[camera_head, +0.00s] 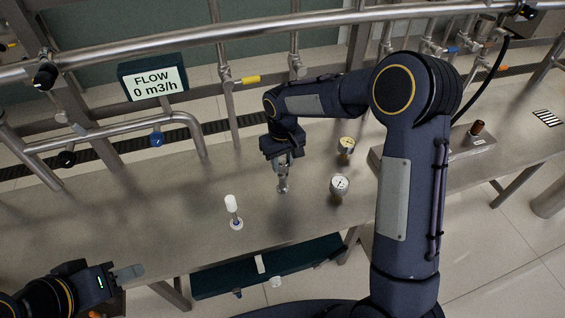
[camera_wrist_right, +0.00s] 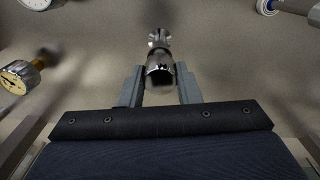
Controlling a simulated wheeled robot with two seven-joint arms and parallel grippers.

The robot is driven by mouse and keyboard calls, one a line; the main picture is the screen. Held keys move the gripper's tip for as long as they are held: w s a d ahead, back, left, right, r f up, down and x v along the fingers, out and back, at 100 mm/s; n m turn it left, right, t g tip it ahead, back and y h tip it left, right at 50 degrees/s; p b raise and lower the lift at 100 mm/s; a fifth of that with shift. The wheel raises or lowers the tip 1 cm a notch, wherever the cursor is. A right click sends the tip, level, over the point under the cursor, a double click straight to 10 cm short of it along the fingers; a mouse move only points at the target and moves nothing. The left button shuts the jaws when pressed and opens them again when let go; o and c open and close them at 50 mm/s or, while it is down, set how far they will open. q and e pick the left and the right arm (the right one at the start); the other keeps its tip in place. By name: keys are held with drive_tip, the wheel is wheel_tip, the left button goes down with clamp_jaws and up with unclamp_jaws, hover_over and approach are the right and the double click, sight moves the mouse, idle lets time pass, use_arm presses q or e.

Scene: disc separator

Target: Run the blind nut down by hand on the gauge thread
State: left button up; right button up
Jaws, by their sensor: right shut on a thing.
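My right gripper (camera_head: 283,163) is shut on a short shiny metal piece, which I take for the blind nut (camera_wrist_right: 160,68). The jaws sit on either side of it in the right wrist view. A shiny metal fitting (camera_head: 283,185) stands on the bench just below the gripper, and I take it for the gauge thread. It also shows beyond the nut in the right wrist view (camera_wrist_right: 158,38). Whether the nut is seated on the thread I cannot tell. My left gripper (camera_head: 128,272) is at the lower left, away from these parts; its jaw opening is unclear.
A white-faced gauge (camera_head: 340,187) and a yellowish gauge (camera_head: 346,145) stand right of the fitting. A white-topped post (camera_head: 231,205) stands to its left. Pipes and a flow display (camera_head: 153,82) line the back. The bench (camera_head: 180,215) is clear at left.

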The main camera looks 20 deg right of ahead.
drive_tip(key=shift+m, duration=0.4)
drive_tip(key=shift+f+m, duration=0.1)
drive_tip(key=shift+m, duration=0.5)
drive_tip(key=shift+m+b, duration=0.35)
drive_tip(key=shift+m, duration=0.65)
drive_tip(key=shift+m, duration=1.6)
drive_tip(key=shift+d, duration=0.1)
